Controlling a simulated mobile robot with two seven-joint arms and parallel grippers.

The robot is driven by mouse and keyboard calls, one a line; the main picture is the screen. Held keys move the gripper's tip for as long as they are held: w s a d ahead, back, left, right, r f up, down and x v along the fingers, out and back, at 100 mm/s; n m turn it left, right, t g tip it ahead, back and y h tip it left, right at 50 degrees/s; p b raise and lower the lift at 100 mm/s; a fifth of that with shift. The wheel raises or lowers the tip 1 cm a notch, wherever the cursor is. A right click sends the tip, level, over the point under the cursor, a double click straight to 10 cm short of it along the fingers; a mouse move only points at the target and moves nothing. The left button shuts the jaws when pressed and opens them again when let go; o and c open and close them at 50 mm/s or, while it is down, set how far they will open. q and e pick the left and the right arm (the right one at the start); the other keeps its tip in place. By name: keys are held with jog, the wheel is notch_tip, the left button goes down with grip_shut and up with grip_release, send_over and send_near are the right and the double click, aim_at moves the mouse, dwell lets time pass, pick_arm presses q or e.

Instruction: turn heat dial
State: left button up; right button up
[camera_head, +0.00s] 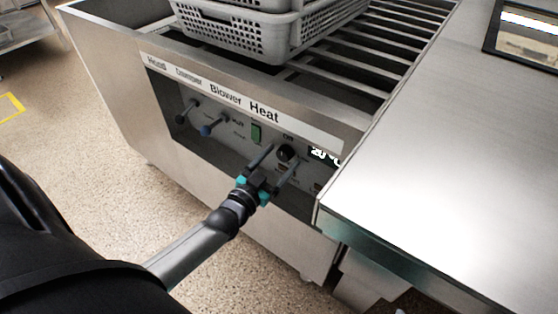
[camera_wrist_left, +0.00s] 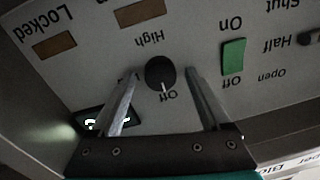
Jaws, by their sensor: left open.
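The heat dial (camera_head: 286,152) is a round black knob on the recessed front panel, under the word Heat. In the left wrist view the dial (camera_wrist_left: 160,72) has a white pointer line directed at the word Off, and the word High is on its opposite side. My left gripper (camera_head: 273,161) is open in front of the panel. In the left wrist view its two fingers (camera_wrist_left: 160,88) are on either side of the dial, with visible gaps. Whether the fingertips touch the panel cannot be told. My right gripper is not in view.
A green switch (camera_head: 256,133), a blue-tipped lever (camera_head: 212,127) and a black-tipped lever (camera_head: 185,113) are left of the dial. A lit temperature display (camera_head: 322,154) is right of it. Grey perforated baskets (camera_head: 240,38) rest on rails above. A steel counter (camera_head: 440,160) juts out at right.

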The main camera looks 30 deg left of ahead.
pick_arm(q)
jog(key=shift+c, duration=0.2)
grip_shut()
dwell(0.5)
